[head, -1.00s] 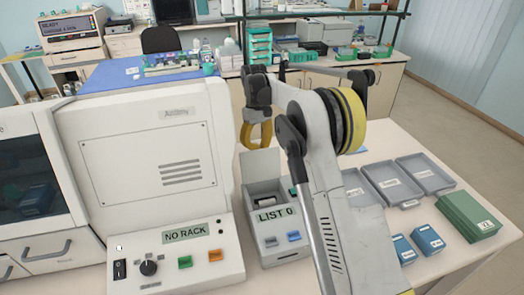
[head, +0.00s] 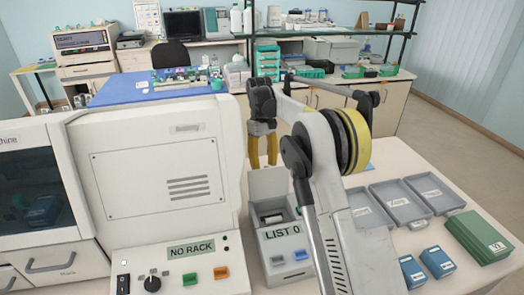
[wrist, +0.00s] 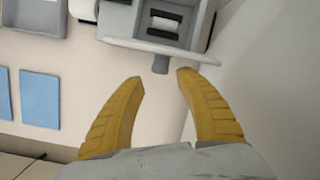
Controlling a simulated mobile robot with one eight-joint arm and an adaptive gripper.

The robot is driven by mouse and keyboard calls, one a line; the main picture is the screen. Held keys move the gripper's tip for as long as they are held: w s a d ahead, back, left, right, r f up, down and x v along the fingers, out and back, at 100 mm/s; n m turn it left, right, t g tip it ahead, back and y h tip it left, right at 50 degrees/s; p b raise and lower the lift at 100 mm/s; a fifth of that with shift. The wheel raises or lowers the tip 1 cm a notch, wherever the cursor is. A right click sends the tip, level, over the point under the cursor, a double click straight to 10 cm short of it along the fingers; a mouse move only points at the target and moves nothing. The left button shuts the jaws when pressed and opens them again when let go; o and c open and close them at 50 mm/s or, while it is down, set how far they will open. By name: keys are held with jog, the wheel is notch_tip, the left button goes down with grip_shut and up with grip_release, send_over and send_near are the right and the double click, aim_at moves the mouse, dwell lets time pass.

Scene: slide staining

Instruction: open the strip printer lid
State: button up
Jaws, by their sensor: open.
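The strip printer (head: 283,240) is a small light box labelled "LIST 0", on the table right of the large white machine. Its lid (head: 268,183) stands up at the back, and the printer's top is open with a paper roll (wrist: 165,23) showing inside. In the wrist view the lid (wrist: 190,53) is seen nearly edge-on, with a grey tab (wrist: 161,65) on its outer side. My gripper (head: 263,165) is open and empty behind the raised lid. Its yellow fingertips (wrist: 160,75) are on either side of the tab; contact cannot be told.
The white machine (head: 155,190) with a "NO RACK" display stands close on the left. Grey trays (head: 386,212), blue boxes (head: 437,262) and a green box stack (head: 477,237) lie to the right. Bare table shows between the printer and the trays.

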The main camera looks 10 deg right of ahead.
jog(key=v, duration=1)
jog(key=shift+a, duration=0.15)
jog(key=shift+r, duration=0.15)
